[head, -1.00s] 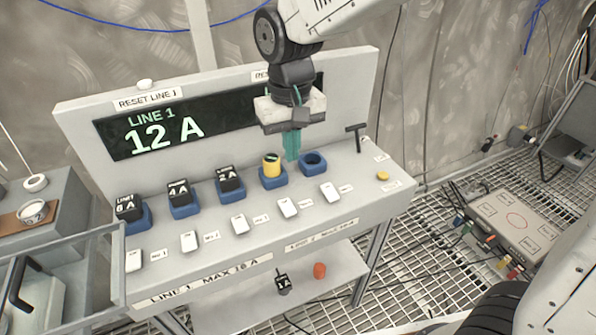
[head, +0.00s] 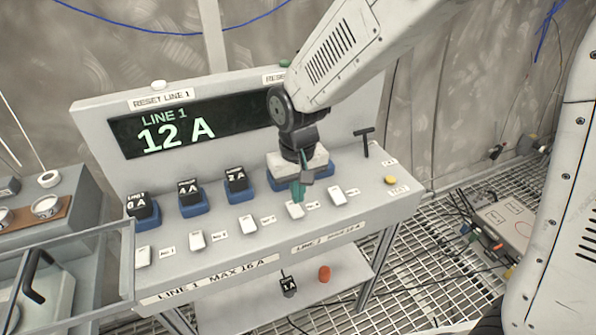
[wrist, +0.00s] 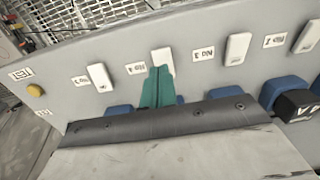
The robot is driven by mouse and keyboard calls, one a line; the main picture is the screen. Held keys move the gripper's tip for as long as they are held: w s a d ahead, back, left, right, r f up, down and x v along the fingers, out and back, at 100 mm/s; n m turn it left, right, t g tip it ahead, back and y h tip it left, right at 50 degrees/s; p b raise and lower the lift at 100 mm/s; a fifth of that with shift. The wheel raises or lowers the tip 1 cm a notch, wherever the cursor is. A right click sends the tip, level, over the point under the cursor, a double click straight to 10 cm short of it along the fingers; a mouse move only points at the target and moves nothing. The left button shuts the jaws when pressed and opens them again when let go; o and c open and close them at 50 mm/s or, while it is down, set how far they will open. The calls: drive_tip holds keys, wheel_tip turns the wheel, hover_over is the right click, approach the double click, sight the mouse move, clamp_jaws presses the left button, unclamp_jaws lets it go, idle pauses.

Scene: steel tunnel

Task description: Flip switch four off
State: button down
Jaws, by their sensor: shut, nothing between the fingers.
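Switch four is the white rocker (head: 295,210) left of the fourth number label on the sloped panel (head: 215,262). In the wrist view, switch four (wrist: 161,55) is just beyond my fingertips. My gripper (head: 298,198) is shut and empty, its green fingers (wrist: 157,84) pointing down at the switch's near end. The fingers appear to be at or almost on the switch; I cannot tell whether they touch. They hide part of it, and its rocker position is unclear.
Switch three (head: 248,225) and switch five (head: 337,196) stand close on either side. Behind are blue sockets, three with black plugs (head: 236,179); my gripper covers others. A T-handle (head: 365,140) rises at right, near a yellow button (head: 391,180). The display (head: 190,133) reads LINE 1, 12 A.

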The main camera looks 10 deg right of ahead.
sight(298, 212)
drive_tip(key=shift+f, duration=1.7)
drive_tip(key=shift+s+f, duration=0.2)
drive_tip(key=shift+f, duration=0.1)
drive_tip(key=shift+w+a+r, duration=0.1)
drive_tip(key=shift+w+r, duration=0.05)
drive_tip(key=shift+w, duration=0.3)
drive_tip(key=shift+w+a+r, duration=0.1)
drive_tip(key=shift+w, duration=0.3)
drive_tip(key=shift+r, duration=0.1)
